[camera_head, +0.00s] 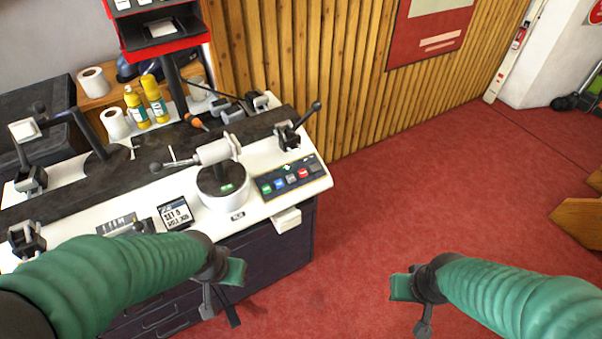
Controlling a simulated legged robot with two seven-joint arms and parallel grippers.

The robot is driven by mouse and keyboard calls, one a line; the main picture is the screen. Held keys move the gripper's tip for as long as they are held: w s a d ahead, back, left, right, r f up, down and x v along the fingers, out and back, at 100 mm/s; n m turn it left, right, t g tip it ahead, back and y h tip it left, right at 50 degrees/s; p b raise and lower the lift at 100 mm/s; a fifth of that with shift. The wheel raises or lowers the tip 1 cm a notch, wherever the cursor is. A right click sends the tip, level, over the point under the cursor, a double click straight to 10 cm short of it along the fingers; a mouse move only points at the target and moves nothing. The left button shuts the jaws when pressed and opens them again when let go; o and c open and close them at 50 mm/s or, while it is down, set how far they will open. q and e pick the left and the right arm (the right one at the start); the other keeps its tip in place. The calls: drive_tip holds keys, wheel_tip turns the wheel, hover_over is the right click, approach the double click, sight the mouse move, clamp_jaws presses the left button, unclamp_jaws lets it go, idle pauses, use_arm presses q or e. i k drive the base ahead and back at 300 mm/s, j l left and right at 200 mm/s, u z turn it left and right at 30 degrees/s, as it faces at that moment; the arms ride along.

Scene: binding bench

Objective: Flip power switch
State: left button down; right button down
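A dark control panel (290,178) with a row of blue, red and other coloured buttons sits at the right end of the white bench (318,184). A small white box (286,220) is fixed under the bench's front edge, below the panel. I cannot tell which part is the power switch. My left gripper (219,306) is in front of the bench, below and left of the panel, apart from it. My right gripper (418,312) hangs over the red floor, right of the bench. Nothing shows held in either, and their finger gaps are unclear.
A round white base with a lever clamp (222,190) stands left of the panel. A small display (174,213) lies further left. Yellow bottles (154,98) and paper rolls (115,123) stand behind. Dark drawers (265,262) are below.

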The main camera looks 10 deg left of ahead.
sight(314, 167)
drive_tip(key=i+l+z, duration=0.2)
drive_tip(key=i, duration=0.25)
drive_tip(key=i+l+z, duration=0.25)
drive_tip(key=i+l, duration=0.15)
